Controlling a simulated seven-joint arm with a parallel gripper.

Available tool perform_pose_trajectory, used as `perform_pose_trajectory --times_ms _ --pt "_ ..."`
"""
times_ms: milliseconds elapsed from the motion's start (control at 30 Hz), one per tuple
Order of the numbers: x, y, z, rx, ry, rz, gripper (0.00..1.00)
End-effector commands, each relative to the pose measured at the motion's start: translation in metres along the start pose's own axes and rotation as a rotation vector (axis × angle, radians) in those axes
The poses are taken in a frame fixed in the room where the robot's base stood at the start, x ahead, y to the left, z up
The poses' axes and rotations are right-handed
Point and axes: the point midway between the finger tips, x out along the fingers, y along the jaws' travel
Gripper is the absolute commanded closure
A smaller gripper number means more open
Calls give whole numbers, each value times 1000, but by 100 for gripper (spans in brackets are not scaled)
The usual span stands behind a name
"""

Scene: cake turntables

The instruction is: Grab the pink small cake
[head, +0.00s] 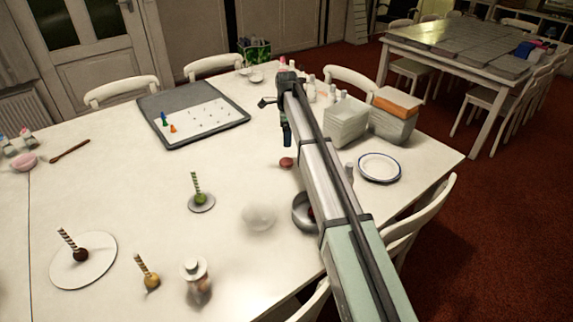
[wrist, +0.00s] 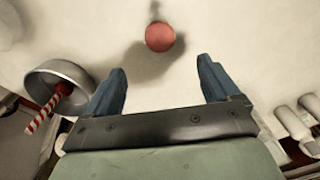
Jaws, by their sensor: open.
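A small round pinkish-red ball (wrist: 160,37), which looks like the pink small cake, lies on the white table in the wrist view, ahead of the fingertips and roughly centred between them. In the head view a small reddish round thing (head: 286,162) sits on the table just below my gripper (head: 287,138). My gripper is open with nothing between its blue fingers (wrist: 162,80); it is apart from the ball. A metal bowl (wrist: 78,73) with a red-and-white striped stick (wrist: 43,115) stands to the left in the wrist view; it is partly hidden behind my arm in the head view (head: 297,217).
Brown (head: 81,254), yellow (head: 151,281) and green (head: 200,199) balls with striped sticks stand at the left. A clear dome (head: 259,216), a jar (head: 195,282), a plate (head: 379,167) and stacked boxes (head: 347,121) stand nearby. A grey board (head: 178,99) lies behind.

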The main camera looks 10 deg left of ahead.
Motion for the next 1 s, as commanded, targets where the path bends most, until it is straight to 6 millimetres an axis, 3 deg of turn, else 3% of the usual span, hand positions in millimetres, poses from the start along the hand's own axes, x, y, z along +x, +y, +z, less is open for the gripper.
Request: perform_pose_trajectory --times_ms 333,667,1000 --pt "58 1 0 -2 0 2 11" --pt "79 0 0 -3 0 1 11" --pt "119 1 0 -3 0 0 11"
